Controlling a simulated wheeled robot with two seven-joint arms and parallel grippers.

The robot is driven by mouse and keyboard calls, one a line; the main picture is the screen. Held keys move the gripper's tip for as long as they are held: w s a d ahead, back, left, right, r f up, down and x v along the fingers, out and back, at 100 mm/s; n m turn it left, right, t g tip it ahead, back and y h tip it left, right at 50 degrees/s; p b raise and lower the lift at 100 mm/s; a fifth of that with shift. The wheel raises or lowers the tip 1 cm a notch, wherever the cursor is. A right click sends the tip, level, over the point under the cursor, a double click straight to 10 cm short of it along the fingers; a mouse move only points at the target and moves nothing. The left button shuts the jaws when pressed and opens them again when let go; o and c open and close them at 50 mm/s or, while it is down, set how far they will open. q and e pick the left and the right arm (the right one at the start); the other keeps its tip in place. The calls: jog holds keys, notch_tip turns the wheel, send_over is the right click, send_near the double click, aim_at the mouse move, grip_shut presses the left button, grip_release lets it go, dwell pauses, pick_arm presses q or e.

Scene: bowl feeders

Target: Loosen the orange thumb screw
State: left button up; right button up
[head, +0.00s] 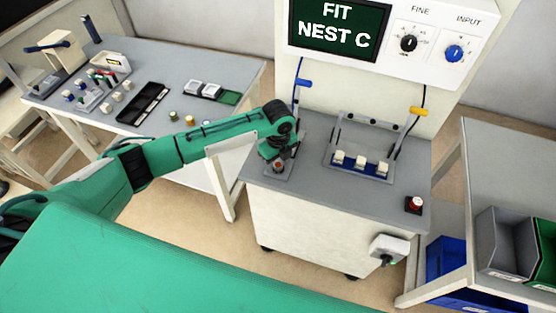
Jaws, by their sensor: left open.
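The orange thumb screw (279,167) shows as a small orange spot on a grey plate (272,176) at the left end of the grey-topped cabinet (310,190). My green left arm reaches in from the left, and my left gripper (278,160) points down at the screw. It is open and partly hides the screw. I cannot tell whether the fingers are around the screw or just above it. My right gripper is not in view.
A fixture (360,165) with several white blocks stands right of the plate. A red button (415,203) sits at the cabinet's right front. A screen (340,30) reads "FIT NEST C".

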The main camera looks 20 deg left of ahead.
pick_arm(q)
jog(key=c, duration=1)
jog(key=shift+o, duration=0.2)
jog(key=shift+r+n+p, duration=0.2)
jog(key=shift+n+p, duration=0.6)
jog(key=shift+p, duration=0.35)
jog(key=n+p, duration=1)
jog(key=shift+n, duration=0.3)
jog(key=n+p, duration=0.1)
jog(key=n, duration=0.1)
jog(key=shift+n+p, duration=0.4)
jog(key=shift+f+n+p, duration=0.15)
jog(key=shift+n+p, duration=0.15)
jog(key=shift+n, duration=0.2)
